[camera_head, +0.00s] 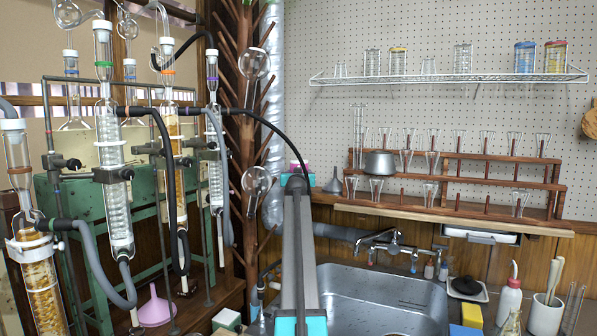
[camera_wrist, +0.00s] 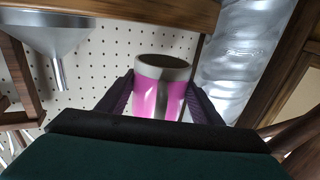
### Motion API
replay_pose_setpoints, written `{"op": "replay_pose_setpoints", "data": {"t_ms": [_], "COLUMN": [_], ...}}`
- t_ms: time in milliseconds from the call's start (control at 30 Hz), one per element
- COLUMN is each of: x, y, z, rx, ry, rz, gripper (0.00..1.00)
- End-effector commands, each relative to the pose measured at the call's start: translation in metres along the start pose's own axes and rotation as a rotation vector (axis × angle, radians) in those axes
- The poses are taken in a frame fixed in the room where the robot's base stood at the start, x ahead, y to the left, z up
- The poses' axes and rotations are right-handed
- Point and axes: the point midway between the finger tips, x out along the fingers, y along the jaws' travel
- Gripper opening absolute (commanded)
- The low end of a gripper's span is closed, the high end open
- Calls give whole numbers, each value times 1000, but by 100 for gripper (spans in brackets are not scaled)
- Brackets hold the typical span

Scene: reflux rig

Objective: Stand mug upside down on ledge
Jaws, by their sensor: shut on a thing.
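A pink mug with a steel-coloured band (camera_wrist: 154,98) sits between the two dark fingers of my gripper (camera_wrist: 160,85) in the wrist view. My gripper is shut on it. Its banded end, with a dark round face, points to the top of that view, which looks rolled over. I cannot tell for sure whether that face is the mouth. In the head view only a little pink of the mug (camera_head: 299,167) shows past my arm. The wooden ledge (camera_head: 450,219) runs under the glass rack at the right; its board (camera_wrist: 110,10) crosses the top of the wrist view.
A grey funnel (camera_head: 333,182) stands spout up at the ledge's left end, near my gripper; it also shows in the wrist view (camera_wrist: 55,35). A wooden rack (camera_head: 500,170) holds glasses. A sink (camera_head: 375,300) lies below. Glass columns (camera_head: 110,180) crowd the left.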

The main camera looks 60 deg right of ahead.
Motion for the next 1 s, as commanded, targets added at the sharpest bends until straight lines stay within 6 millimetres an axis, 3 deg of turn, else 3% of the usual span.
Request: {"op": "replay_pose_setpoints", "data": {"t_ms": [667, 1000], "x": [12, 11], "y": [-7, -12], "z": [-3, 20], "rx": [-1, -1], "ry": [1, 2], "rz": [-10, -15], "gripper": [29, 29]}}
